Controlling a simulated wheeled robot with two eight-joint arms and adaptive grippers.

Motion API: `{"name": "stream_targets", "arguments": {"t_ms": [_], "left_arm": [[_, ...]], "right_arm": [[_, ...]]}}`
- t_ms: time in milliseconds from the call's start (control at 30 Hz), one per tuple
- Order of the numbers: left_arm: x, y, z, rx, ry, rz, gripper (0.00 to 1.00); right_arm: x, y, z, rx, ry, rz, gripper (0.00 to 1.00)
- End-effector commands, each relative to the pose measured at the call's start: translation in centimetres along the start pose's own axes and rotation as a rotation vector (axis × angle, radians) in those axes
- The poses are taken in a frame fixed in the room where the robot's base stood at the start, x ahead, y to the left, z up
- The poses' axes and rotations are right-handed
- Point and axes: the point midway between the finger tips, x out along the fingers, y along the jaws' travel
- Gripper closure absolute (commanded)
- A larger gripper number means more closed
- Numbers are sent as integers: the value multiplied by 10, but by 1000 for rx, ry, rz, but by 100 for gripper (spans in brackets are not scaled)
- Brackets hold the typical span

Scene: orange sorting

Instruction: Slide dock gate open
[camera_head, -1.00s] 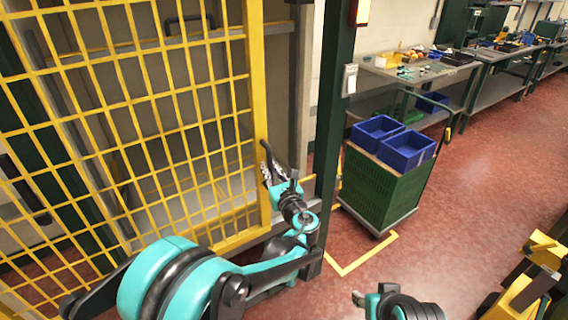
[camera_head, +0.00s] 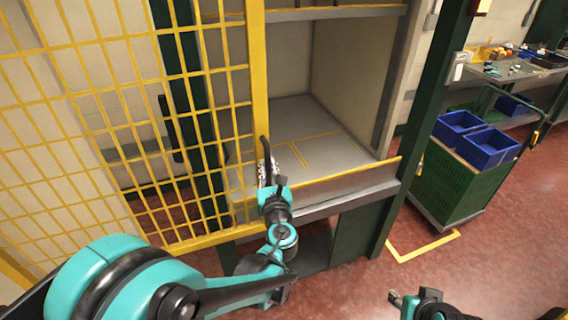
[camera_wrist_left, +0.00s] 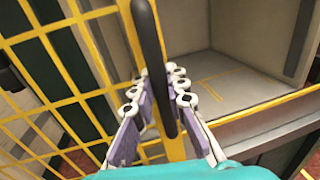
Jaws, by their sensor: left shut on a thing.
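The yellow mesh dock gate (camera_head: 258,78) stands at the left in the head view, its right edge post upright. It covers only the left part of the dock bay (camera_head: 330,130); the right part of the bay is uncovered. A dark vertical handle (camera_head: 265,150) is on the gate's edge post. My left gripper (camera_head: 268,172) is at this handle. In the left wrist view the handle (camera_wrist_left: 152,60) passes between the fingers of the left gripper (camera_wrist_left: 160,105), which is shut on it. My right gripper (camera_head: 396,298) is low at the right, over the floor; its fingers are too small to read.
A green cart (camera_head: 462,185) with two blue bins (camera_head: 487,147) stands right of the bay, beside a yellow floor marking (camera_head: 425,248). A dark green post (camera_head: 425,120) stands between bay and cart. A workbench (camera_head: 510,70) is behind. Red floor is free at the lower right.

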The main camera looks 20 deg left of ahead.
Motion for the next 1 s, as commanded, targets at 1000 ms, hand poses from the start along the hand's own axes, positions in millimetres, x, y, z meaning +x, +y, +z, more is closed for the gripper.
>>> {"name": "stream_targets", "arguments": {"t_ms": [1000], "left_arm": [[-20, 104, 1, 2, -1, 1, 100]], "right_arm": [[-4, 0, -3, 0, 0, 0, 60]]}}
